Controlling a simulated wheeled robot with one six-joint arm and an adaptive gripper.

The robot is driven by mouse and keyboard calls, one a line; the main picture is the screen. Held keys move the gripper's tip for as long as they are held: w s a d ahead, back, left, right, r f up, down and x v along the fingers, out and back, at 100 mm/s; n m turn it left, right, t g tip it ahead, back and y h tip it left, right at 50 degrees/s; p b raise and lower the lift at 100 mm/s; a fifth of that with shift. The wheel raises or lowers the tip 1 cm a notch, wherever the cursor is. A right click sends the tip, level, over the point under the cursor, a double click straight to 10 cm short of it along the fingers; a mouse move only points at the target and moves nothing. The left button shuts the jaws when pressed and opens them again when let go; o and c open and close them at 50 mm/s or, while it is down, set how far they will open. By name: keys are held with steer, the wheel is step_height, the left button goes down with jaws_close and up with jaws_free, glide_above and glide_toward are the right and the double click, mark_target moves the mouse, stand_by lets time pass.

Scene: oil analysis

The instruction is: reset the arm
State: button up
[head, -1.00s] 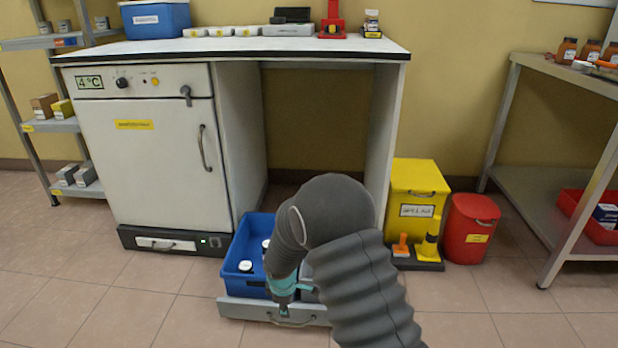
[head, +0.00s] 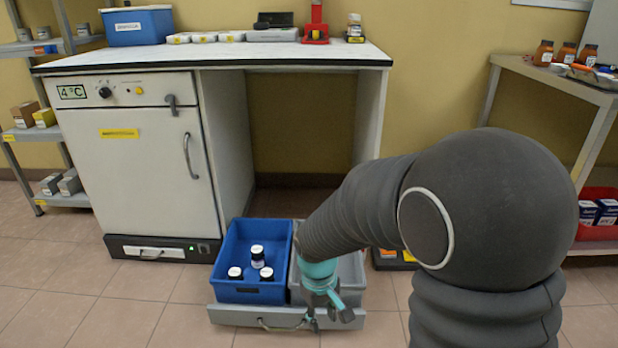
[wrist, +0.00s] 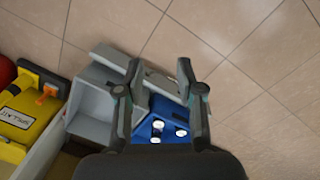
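My arm reaches in from the right in the head view, its dark grey sleeve covering much of the right side. My gripper (head: 328,318) is low, over the front of the grey bin beside the blue bin (head: 229,272). In the wrist view my gripper (wrist: 157,88) has its two fingers spread apart with nothing between them. The blue bin holds a few dark jars with white lids (head: 257,257). The grey bin (head: 352,272) is partly hidden by my arm and its visible part looks empty.
Both bins sit in a pulled-out drawer with a grey front (head: 258,317). A white fridge cabinet (head: 135,165) stands left under the worktop (head: 225,56). A side table (head: 545,75) with orange-brown bottles is at right. Floor at front left is clear.

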steer(key=s+d+r+m+t+p, duration=0.2)
steer(key=s+d+r, duration=0.2)
steer(key=r, duration=0.4)
steer(key=s+d+r+m+t+p, duration=0.2)
steer(key=s+d+r, duration=0.2)
steer(key=r, duration=0.5)
steer(key=s+d+r+m+t+y+p, duration=0.1)
steer(key=s+d+r, duration=0.3)
steer(key=r, duration=0.5)
steer(key=s+m+t+p, duration=0.1)
steer(key=s, duration=0.1)
steer(key=shift+s+d+m, duration=0.3)
steer(key=shift+d, duration=0.05)
steer(key=shift+o, duration=0.4)
